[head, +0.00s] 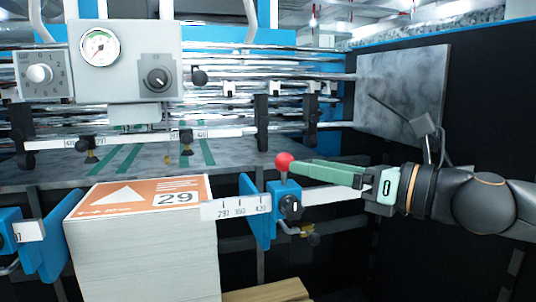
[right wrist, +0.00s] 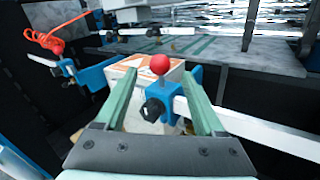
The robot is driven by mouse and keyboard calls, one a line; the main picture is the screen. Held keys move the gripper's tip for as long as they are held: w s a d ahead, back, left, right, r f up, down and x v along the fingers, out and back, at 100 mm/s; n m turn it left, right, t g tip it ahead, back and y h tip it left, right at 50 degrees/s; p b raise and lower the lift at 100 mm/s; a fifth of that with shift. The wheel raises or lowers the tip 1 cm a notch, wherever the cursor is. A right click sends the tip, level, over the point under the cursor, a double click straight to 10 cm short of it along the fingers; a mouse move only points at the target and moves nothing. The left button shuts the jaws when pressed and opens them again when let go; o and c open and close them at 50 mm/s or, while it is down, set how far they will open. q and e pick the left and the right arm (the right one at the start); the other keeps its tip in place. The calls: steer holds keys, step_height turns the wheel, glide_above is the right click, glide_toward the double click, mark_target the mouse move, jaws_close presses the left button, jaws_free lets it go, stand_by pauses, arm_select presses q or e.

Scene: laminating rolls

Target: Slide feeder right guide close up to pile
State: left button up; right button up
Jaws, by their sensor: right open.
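The feeder right guide (head: 258,212) is a blue bracket with a red ball knob (head: 284,161) on top, set on a white rail. It stands to the right of the pile (head: 140,240), a tall white stack with an orange top sheet marked 29, with a gap between them bridged by a scale strip (head: 236,207). My right gripper (head: 285,168) reaches in from the right with its green fingers at the knob. In the right wrist view the open fingers (right wrist: 165,100) stand on either side of the guide (right wrist: 162,100) and its knob (right wrist: 160,64). My left gripper is not in view.
The blue left guide (head: 38,240) stands at the pile's left. Above is a control box (head: 125,60) with gauge and dials. Rollers and a grey feed table (head: 230,170) lie behind. A wooden pallet (head: 265,292) shows below the pile.

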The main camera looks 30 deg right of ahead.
mark_target(280, 158)
steer(key=p+x, duration=0.3)
steer(key=x, duration=0.3)
steer(key=shift+w+r, duration=0.1)
steer(key=shift+r, duration=0.05)
steer(key=shift+w+a+p, duration=0.25)
steer(key=shift+w+p, duration=0.35)
steer(key=shift+p, duration=0.1)
steer(key=p+x, duration=0.1)
steer(key=p, duration=0.3)
steer(key=shift+w+a, duration=0.25)
steer(key=shift+a, duration=0.05)
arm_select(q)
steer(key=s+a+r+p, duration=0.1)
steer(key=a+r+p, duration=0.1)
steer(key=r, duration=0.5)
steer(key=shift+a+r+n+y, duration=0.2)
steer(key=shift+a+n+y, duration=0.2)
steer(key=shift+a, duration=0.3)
arm_select(e)
steer(key=shift+w+d, duration=0.1)
steer(key=shift+w, duration=0.2)
steer(key=shift+c, duration=0.2)
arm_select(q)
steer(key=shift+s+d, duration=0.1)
arm_select(e)
jaws_close()
